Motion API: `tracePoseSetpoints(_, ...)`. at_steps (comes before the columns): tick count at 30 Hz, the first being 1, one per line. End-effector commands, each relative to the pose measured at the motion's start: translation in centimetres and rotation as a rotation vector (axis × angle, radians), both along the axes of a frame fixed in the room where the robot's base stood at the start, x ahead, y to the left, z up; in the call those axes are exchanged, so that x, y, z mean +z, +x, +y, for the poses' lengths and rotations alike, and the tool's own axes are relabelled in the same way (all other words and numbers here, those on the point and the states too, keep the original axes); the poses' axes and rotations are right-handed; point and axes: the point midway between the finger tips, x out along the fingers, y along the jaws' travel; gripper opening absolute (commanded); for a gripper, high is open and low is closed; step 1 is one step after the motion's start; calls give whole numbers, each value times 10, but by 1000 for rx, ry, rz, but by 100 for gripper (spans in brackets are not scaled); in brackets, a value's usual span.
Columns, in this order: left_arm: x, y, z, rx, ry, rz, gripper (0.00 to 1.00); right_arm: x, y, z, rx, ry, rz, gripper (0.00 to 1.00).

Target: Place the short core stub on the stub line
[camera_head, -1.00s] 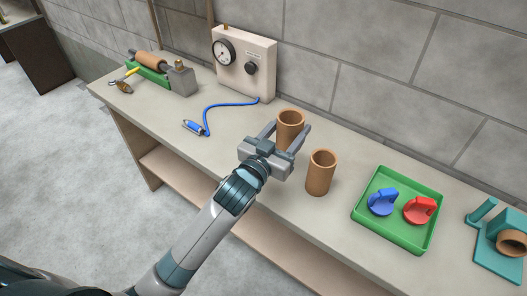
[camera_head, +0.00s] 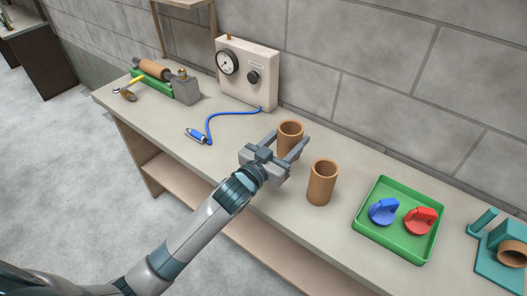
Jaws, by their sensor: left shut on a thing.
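Two brown hollow core tubes stand upright on the bench. My left gripper (camera_head: 284,144) reaches in from the front left and is shut on the rear tube (camera_head: 290,132), with a finger on either side of it. The tube's lower part is partly hidden by the gripper. The other tube (camera_head: 322,183) stands free just to the right, close to the gripper. Another short brown core piece (camera_head: 513,253) sits in a teal fixture (camera_head: 493,263) at the right edge. I cannot make out a stub line on the bench. My right gripper is not in view.
A green tray (camera_head: 399,246) holds a blue part (camera_head: 383,211) and a red part (camera_head: 420,221). A gauge box (camera_head: 247,75) stands at the back, with a blue-hosed tool (camera_head: 199,136). The bench's left middle is mostly clear.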

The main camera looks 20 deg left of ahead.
Motion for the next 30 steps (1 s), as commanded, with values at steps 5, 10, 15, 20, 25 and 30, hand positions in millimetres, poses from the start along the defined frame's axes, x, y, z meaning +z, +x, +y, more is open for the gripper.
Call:
tracePoseSetpoints(5,-19,3,37,2,4,3,28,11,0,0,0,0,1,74)
tracePoseSetpoints(10,-37,6,64,1,3,2,28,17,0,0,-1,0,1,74)
tracePoseSetpoints(15,-45,8,77,0,-1,0,28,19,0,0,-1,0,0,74)
tracePoseSetpoints(20,-47,8,78,0,-1,-1,28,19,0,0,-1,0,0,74)
tracePoseSetpoints(25,-47,8,78,0,-1,-1,28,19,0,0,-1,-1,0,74)
tracePoseSetpoints(30,-56,8,78,1,-1,1,28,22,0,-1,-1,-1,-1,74)
